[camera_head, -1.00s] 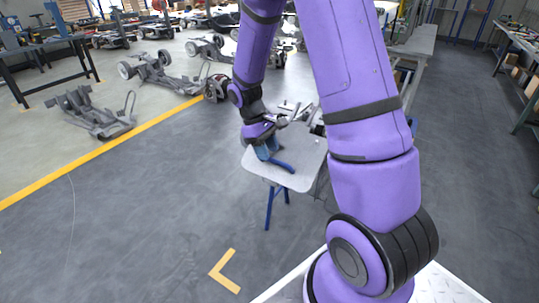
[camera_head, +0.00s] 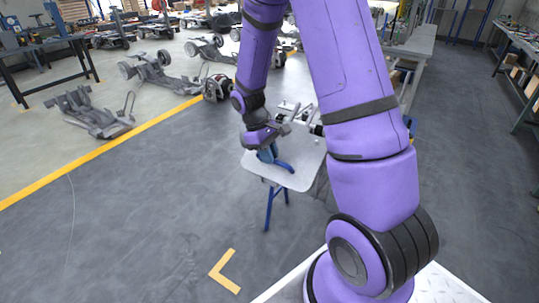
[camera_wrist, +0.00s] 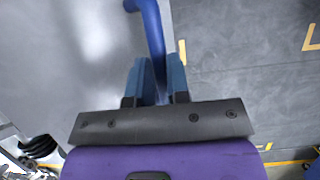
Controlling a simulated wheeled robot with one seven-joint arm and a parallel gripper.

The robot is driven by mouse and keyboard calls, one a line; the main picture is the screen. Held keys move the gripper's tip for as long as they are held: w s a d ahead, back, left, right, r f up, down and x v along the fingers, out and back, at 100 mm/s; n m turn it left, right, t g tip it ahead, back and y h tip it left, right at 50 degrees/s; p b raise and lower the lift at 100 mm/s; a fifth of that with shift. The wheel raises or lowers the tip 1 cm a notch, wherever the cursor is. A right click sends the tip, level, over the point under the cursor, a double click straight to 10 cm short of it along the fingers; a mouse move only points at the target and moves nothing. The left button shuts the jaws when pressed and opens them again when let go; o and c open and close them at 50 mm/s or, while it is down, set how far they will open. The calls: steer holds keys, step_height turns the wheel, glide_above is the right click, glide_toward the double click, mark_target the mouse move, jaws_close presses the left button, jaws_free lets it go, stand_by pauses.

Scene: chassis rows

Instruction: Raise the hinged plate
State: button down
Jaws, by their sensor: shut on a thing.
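The light grey plate (camera_head: 262,171), with rounded corners, stands on blue legs (camera_head: 268,212) in the middle of the head view. It fills the left of the wrist view (camera_wrist: 55,60). A curved blue bar (camera_head: 285,166) lies at the plate's near side, and it also shows in the wrist view (camera_wrist: 152,30). My gripper (camera_head: 268,154) is over the plate. In the wrist view its two blue fingers (camera_wrist: 159,80) are on either side of the bar, shut on it. The hinge cannot be made out.
Grey metal parts (camera_head: 290,108) and a dark cylinder stand at the plate's far side. Chassis frames (camera_head: 95,112) stand on the floor at the left, beyond a yellow line (camera_head: 100,151). A workbench (camera_head: 520,62) is at the far right. The floor left of the plate is clear.

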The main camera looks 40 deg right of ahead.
step_height(320, 180, up, 10)
steer(key=d+n+g+y, duration=0.1)
steer(key=d+g+y, duration=0.1)
steer(key=y, duration=0.2)
steer(key=shift+w+r+y, duration=0.2)
steer(key=shift+w+y, duration=0.15)
steer(key=shift+y, duration=0.05)
stand_by(0.3)
steer(key=c, duration=1.1)
jaws_free()
steer(key=shift+d, duration=0.15)
steer(key=v, duration=1)
steer(key=shift+w+r, duration=0.3)
steer(key=shift+d, duration=0.1)
